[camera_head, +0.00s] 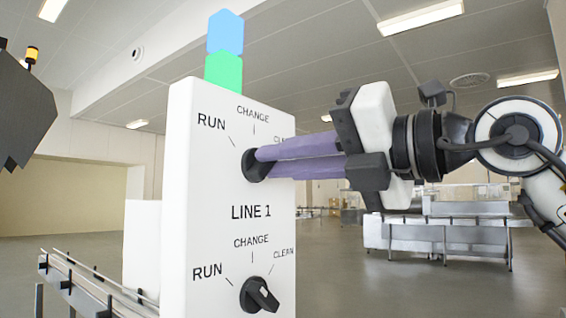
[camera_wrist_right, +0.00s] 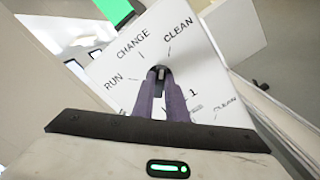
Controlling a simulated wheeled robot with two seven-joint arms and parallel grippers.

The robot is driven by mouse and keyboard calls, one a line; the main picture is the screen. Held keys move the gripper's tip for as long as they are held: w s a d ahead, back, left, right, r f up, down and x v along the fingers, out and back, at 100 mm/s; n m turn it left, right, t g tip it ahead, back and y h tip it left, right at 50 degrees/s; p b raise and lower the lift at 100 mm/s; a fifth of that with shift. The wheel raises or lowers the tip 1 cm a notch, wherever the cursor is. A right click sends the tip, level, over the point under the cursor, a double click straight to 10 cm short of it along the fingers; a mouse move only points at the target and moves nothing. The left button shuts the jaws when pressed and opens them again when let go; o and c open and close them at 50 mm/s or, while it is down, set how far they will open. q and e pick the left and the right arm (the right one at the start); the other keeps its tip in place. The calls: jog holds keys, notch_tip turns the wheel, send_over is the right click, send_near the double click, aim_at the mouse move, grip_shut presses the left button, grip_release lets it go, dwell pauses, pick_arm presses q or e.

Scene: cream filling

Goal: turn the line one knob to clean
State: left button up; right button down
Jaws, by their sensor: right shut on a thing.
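A white control panel (camera_head: 228,240) faces me with two black knobs, one above the other. The upper knob (camera_head: 252,166) has RUN, CHANGE and CLEAN around it, and LINE 1 is printed below it. My right gripper (camera_head: 268,160) reaches in from the right with its purple fingers shut on this knob. In the right wrist view the fingers (camera_wrist_right: 163,85) are around the knob (camera_wrist_right: 157,73). They hide much of its handle, so I cannot tell its exact setting. The lower knob (camera_head: 260,295) has the same three labels, with nothing touching it. My left gripper is not in view.
A blue-over-green light stack (camera_head: 224,72) stands above the panel. A conveyor rail (camera_head: 90,285) runs at the lower left. A dark angular body (camera_head: 25,110) with an orange lamp hangs at the upper left. Metal benches (camera_head: 445,235) stand farther back; the floor between is open.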

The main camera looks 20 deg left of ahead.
jog(key=c, duration=1.8)
grip_release()
jog(key=shift+o, duration=0.2)
jog(key=shift+d, duration=0.1)
jog(key=b+v, duration=0.2)
jog(key=v, duration=0.8)
